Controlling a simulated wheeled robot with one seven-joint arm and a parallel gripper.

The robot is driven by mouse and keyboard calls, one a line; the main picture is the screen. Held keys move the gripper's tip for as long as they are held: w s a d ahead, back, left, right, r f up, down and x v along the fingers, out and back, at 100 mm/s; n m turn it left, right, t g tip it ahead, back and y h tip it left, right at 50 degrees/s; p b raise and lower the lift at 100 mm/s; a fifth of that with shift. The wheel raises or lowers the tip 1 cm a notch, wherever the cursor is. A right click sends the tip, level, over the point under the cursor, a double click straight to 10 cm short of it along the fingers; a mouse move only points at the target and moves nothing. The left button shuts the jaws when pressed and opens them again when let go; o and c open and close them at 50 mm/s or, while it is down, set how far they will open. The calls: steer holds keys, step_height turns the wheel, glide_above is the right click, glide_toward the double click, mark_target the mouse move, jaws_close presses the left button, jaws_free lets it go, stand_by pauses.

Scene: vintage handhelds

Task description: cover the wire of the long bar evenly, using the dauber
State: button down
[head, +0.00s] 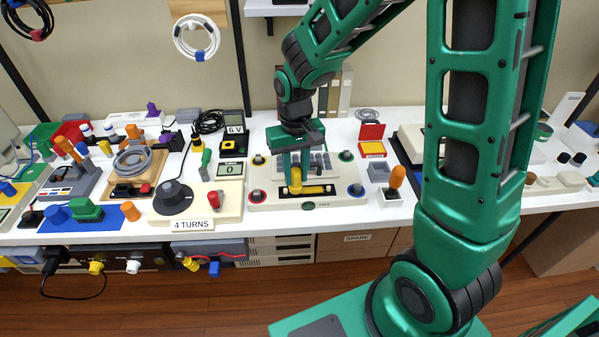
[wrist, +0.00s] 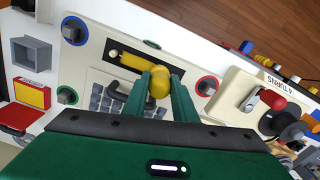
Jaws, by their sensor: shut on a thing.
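My gripper (head: 294,182) reaches down over a pale console (head: 264,204) on the bench. In the wrist view my gripper (wrist: 160,88) has its green fingers shut on a yellow round-ended piece (wrist: 160,83), perhaps the dauber. This piece stands over a long black bar (wrist: 112,45) set in the console's front part, which also shows in the head view (head: 331,190). A yellow stretch (wrist: 133,61) lies along the bar beside the held piece. Whether the held piece touches the bar, and the wire itself, I cannot make out.
Knobs with red, blue and green rings (head: 354,190) stand around the console. An orange-handled tool (head: 397,177) stands in a small holder to its right. A grey open box (head: 379,171) is behind that. A console with a large dark dial (head: 174,195) is on the left.

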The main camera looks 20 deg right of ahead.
stand_by(0.3)
steer(key=shift+s+d, duration=0.2)
steer(key=shift+d, duration=0.4)
steer(key=shift+s+d, duration=0.2)
steer(key=shift+d, duration=0.35)
steer(key=shift+w+a, duration=0.1)
steer(key=shift+a, duration=0.05)
steer(key=shift+w+a+f, duration=0.1)
steer(key=shift+w+a, duration=0.15)
steer(key=shift+a, duration=0.75)
steer(key=shift+s+d, duration=0.2)
steer(key=shift+d, duration=0.4)
steer(key=shift+s+d, duration=0.15)
steer(key=shift+d, duration=0.4)
